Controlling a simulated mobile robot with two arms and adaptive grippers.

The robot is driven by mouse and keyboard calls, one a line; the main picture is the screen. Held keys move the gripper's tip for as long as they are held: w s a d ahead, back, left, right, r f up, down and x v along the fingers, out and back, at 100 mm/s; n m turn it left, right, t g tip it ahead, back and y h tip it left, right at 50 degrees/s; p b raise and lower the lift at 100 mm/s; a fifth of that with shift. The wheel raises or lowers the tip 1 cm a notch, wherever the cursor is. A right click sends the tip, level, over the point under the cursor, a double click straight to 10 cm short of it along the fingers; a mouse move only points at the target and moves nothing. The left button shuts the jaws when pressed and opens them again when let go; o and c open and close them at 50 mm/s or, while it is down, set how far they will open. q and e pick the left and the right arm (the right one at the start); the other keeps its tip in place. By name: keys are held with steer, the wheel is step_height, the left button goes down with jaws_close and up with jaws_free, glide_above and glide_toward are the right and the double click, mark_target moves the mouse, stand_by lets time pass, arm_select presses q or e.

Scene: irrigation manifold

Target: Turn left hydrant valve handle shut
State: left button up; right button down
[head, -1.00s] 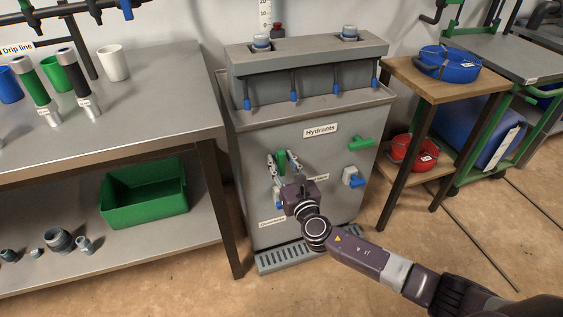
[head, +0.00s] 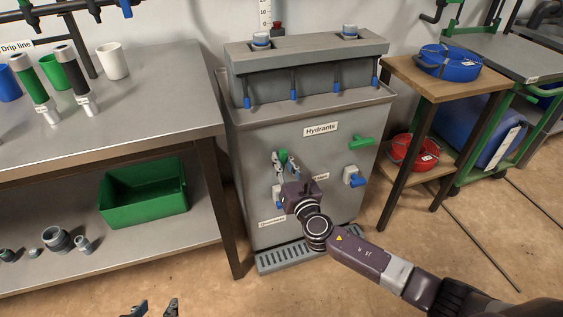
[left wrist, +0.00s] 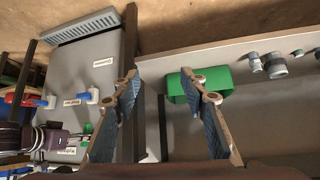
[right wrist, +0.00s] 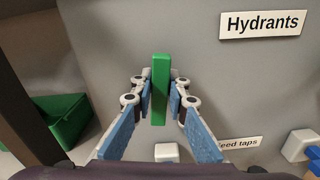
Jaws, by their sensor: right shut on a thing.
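The left hydrant's green valve handle (head: 283,155) is on the front of the grey cabinet (head: 255,150). In the right wrist view the handle (right wrist: 160,90) is an upright green bar, long side vertical. My right gripper (head: 284,163) has its blue-padded fingers on both sides of the handle and is shut on it; the fingers also show in the right wrist view (right wrist: 160,92). The handle's mount is hidden behind it. My left gripper (head: 155,308) is at the bottom edge of the head view, far from the handle. Its fingers (left wrist: 205,90) are apart and empty.
The right hydrant's green handle (head: 361,141) is on the same panel, above a blue feed tap (head: 355,180). Another tap (head: 278,203) lies below my right gripper. A workbench with a green bin (head: 145,205) stands left. A wooden stand (head: 480,84) with hoses stands right.

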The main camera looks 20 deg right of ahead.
steer(key=m+b, duration=0.2)
steer(key=m, duration=0.2)
steer(key=shift+d+f, duration=0.15)
steer(key=m+b, duration=0.1)
steer(key=m, duration=0.2)
steer(key=shift+d, duration=0.1)
steer(key=m, duration=0.2)
steer(key=m+b, duration=0.1)
steer(key=m, duration=0.1)
steer(key=shift+d+f+m, duration=0.15)
steer(key=shift+m, duration=1.45)
arm_select(q)
steer(key=w+d+r+t+h, duration=0.1)
steer(key=w+r+t, duration=0.1)
steer(key=r+t, duration=0.2)
steer(key=w+d+r+t+h, duration=0.1)
steer(key=w+d+r+t, duration=0.1)
steer(key=r, duration=0.8)
steer(key=w+d+r+t+h, duration=0.1)
steer(key=w+d+r+t, duration=0.1)
steer(key=w+r+t, duration=0.2)
steer(key=shift+r+m+t+h, duration=0.3)
steer(key=shift+r+t, duration=0.7)
steer(key=shift+r, duration=0.8)
arm_select(e)
steer(key=shift+f+m, duration=0.15)
steer(key=shift+m, duration=1.05)
steer(key=c, duration=1.8)
jaws_free()
steer(key=shift+c, duration=0.2)
